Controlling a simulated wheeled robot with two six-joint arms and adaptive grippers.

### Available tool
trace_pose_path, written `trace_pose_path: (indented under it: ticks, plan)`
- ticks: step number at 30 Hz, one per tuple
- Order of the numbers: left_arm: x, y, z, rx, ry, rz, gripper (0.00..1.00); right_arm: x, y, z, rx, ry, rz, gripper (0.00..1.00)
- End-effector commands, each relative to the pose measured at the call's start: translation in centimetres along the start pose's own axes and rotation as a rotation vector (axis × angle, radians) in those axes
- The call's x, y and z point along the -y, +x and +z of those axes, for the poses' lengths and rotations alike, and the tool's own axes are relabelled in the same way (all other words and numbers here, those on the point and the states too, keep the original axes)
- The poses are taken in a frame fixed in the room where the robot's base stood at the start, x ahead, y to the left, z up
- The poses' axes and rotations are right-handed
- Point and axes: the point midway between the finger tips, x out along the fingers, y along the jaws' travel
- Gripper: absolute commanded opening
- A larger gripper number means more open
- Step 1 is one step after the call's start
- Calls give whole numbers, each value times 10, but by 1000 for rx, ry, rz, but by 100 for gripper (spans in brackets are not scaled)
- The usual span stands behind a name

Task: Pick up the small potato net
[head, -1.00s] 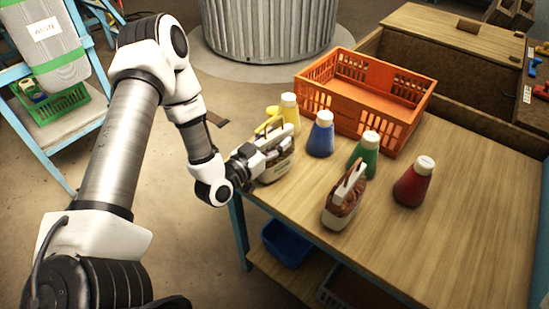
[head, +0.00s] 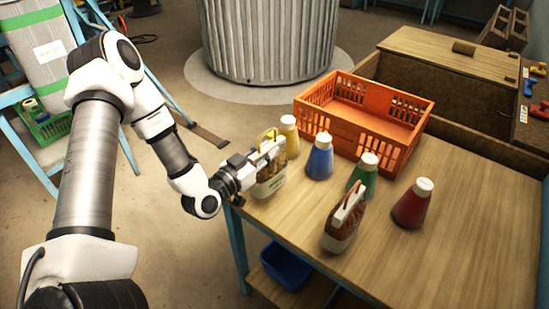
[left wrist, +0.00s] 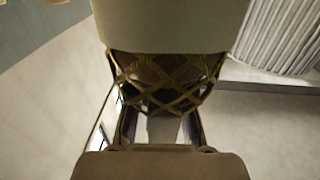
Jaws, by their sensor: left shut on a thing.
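A small net (head: 270,186) with brown contents, a pale band at its base and a yellow top is at the table's near left corner. My left gripper (head: 266,156) is shut on its upper part. I cannot tell whether the net's bottom touches the table. In the left wrist view its open yellowish mesh (left wrist: 165,88) shows between the gripper's two pads, with dark brown contents behind it. A second net (head: 343,222), reddish brown with a white top strip, stands upright on the table to the right, apart from the gripper. My right gripper is out of view.
On the table (head: 440,255), yellow (head: 291,142), blue (head: 320,160), green (head: 366,174) and red (head: 411,206) bottles stand near the nets. An orange crate (head: 395,138) is behind them. The table's front right is clear. A ribbed metal bin (head: 268,40) stands beyond.

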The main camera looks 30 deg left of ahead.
Motion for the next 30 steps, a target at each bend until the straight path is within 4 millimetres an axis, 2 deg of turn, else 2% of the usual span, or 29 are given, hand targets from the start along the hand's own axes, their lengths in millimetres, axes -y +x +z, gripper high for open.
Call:
trace_pose_path:
  ticks: [8,14,18,23,30]
  plan:
    - [48,-34,-14,-9,-5,-10,0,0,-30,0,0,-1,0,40]
    - [82,-59,-24,-8,-1,-8,0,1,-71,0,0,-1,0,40]
    - [101,-73,-22,-4,4,-3,0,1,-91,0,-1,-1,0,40]
    - [111,-81,-17,-4,3,-1,0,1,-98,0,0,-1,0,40]
    - [112,-82,-14,-4,3,1,0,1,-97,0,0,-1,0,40]
